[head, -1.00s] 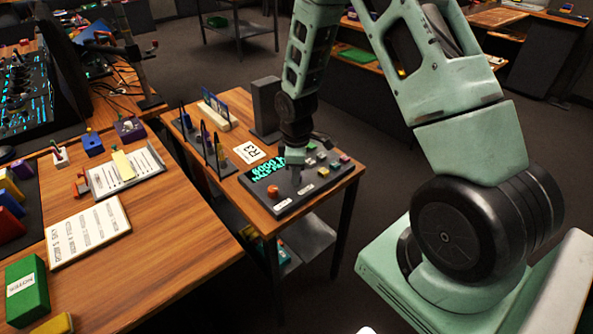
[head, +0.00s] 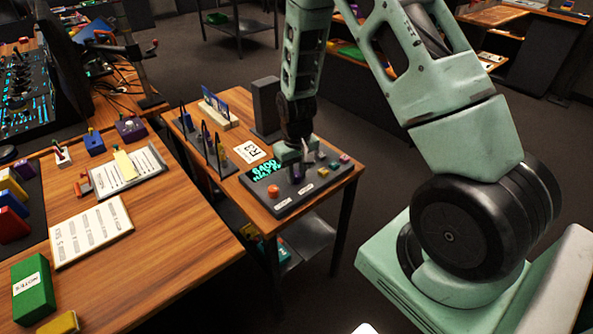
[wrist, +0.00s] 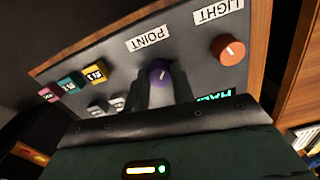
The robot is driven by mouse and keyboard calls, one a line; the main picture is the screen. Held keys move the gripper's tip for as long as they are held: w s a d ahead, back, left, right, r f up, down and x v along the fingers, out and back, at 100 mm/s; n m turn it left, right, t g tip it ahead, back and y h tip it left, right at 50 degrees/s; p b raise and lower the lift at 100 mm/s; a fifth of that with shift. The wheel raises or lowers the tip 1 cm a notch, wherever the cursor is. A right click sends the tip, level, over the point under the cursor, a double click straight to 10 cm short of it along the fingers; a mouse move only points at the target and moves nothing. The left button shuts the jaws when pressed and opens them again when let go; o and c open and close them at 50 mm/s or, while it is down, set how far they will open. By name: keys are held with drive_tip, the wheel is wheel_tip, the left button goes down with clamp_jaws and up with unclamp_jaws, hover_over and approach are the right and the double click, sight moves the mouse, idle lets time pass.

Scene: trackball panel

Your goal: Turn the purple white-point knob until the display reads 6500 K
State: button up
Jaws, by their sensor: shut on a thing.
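The purple white-point knob (wrist: 160,73) shows in the wrist view, with a white mark on its top, next to the "POINT" label. My gripper (wrist: 160,88) is shut on it, one finger on each side. In the head view my gripper (head: 297,170) comes down from above onto the dark panel (head: 318,186) and mostly hides the knob. The cyan display (head: 265,171) appears to read 6400; its lower line is too small to read surely. Only part of the display (wrist: 218,96) shows in the wrist view.
An orange knob (head: 273,190) sits at the panel's front left, by the "LIGHT" label in the wrist view. Coloured buttons (wrist: 72,82) line the other end. A card (head: 248,152), a dark upright box (head: 265,107) and a rack of upright pieces (head: 207,142) stand behind and left.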

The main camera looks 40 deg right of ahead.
sight(296, 174)
drive_tip(key=shift+w+m, duration=0.1)
drive_tip(key=shift+m, duration=1.5)
drive_tip(key=o, duration=1)
drive_tip(key=shift+r, duration=0.15)
wheel_tip(296, 174, up, 17)
drive_tip(key=shift+r, duration=0.1)
